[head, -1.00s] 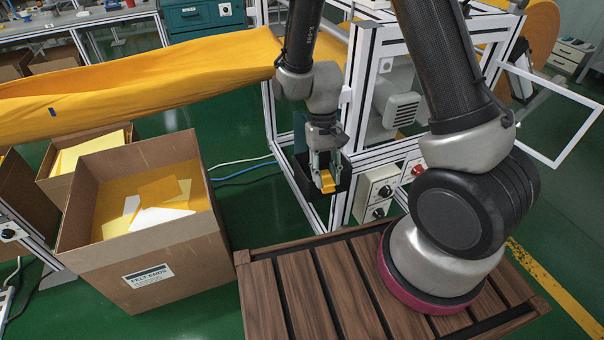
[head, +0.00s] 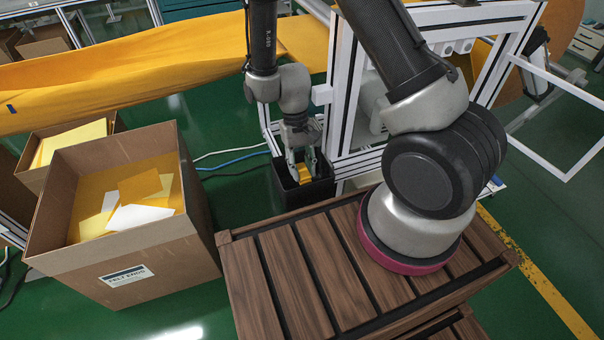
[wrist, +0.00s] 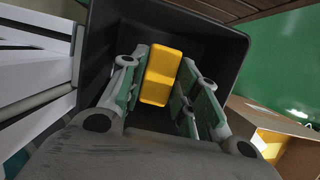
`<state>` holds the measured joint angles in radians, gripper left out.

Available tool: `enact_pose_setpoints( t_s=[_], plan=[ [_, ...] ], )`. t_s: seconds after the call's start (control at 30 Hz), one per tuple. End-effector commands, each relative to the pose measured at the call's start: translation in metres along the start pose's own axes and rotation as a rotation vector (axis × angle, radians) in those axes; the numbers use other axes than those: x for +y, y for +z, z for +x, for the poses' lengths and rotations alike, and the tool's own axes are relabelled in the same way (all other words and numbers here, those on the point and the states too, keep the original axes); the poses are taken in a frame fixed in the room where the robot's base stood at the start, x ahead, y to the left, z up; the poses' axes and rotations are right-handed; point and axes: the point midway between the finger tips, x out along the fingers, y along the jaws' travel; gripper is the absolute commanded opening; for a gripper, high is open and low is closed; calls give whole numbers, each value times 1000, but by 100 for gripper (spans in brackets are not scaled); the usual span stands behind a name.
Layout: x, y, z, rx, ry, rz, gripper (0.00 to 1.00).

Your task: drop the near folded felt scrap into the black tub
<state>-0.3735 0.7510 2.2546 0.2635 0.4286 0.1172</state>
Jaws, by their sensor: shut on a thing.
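My gripper (head: 302,173) is shut on the folded felt scrap (head: 304,174), a small yellow-orange block. In the wrist view the scrap (wrist: 160,75) sits between the green-padded fingers of my gripper (wrist: 168,85), close to the left one. The black tub (head: 318,189) stands on the floor beside the wooden slatted platform. In the wrist view the tub (wrist: 225,50) opens around the scrap and fingers. The scrap is over or within its mouth; its exact depth is hard to tell. The tub's floor is dark.
A large cardboard box (head: 130,262) of felt pieces stands left of the tub, with a smaller box (head: 45,160) behind it. The slatted wooden platform (head: 280,270) is in front. A white metal frame (head: 345,100) stands right of the tub. Cables lie on the green floor.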

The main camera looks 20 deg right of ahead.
Motion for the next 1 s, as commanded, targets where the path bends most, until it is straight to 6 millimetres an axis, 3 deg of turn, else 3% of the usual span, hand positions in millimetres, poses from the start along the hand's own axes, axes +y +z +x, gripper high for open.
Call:
enact_pose_setpoints(
  t_s=[0.2,0.97,1.0],
  plan=[
    [0,-8,28,-2,1,1,19],
    [0,-12,40,-1,0,0,19],
    [0,-12,40,-1,0,0,35]
  ],
)
